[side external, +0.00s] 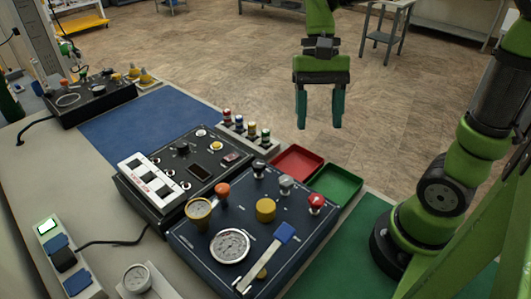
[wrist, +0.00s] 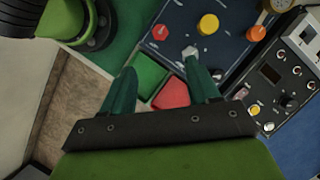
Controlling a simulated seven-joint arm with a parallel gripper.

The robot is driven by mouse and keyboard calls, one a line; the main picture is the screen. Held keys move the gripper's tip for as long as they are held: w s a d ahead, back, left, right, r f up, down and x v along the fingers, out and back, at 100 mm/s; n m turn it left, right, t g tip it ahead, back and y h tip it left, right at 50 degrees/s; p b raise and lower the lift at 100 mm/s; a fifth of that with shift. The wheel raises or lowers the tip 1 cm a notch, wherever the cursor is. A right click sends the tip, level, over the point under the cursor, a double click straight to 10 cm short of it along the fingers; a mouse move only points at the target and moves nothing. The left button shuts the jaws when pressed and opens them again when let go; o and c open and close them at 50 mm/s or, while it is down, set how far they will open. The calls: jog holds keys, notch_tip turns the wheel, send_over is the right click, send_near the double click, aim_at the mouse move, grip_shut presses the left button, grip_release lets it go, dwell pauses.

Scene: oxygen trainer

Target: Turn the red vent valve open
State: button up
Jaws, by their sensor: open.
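The red vent valve (side external: 317,203) is a small red-topped knob near the right corner of the dark blue panel (side external: 200,250). In the wrist view, a red-orange knob (wrist: 160,32) at the panel's edge appears to be the same valve. My gripper (side external: 319,124) is open and empty, well above the bench and apart from the valve. In the wrist view its two dark green fingers (wrist: 162,66) are spread, with the red knob beyond their tips. The valve's turn position is too small to tell.
A black switch box (side external: 165,205) stands left.

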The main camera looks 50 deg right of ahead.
aim_at(317, 198)
jog(key=x, duration=1.6)
jog(key=shift+c, duration=0.2)
jog(key=c, duration=1)
